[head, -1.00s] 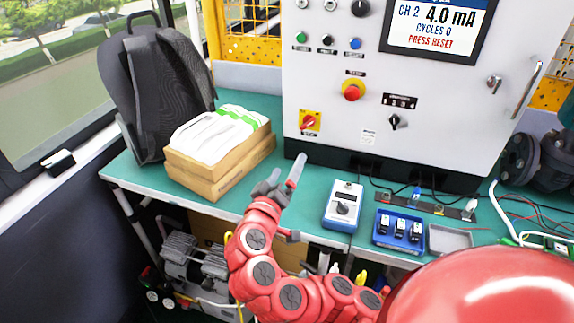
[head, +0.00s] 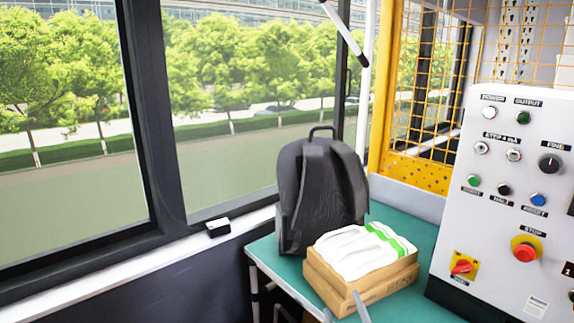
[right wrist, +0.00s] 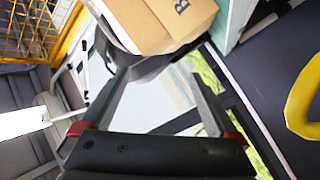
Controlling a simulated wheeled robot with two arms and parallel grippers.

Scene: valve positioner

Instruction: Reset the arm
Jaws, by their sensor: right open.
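In the head view only a grey fingertip of my right gripper (head: 362,308) shows at the bottom edge, in front of the cardboard boxes. The rest of my right arm is out of that picture. In the right wrist view the two fingers of my right gripper (right wrist: 160,82) stand wide apart with nothing between them. A cardboard box (right wrist: 165,22) shows beyond the fingertips there. My left gripper is in neither view.
A control cabinet (head: 505,220) with a blue button (head: 538,199) and red stop button (head: 525,250) stands at right. A black backpack (head: 322,195) and stacked cardboard boxes (head: 345,290) sit on the green bench (head: 415,232). Windows fill the left.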

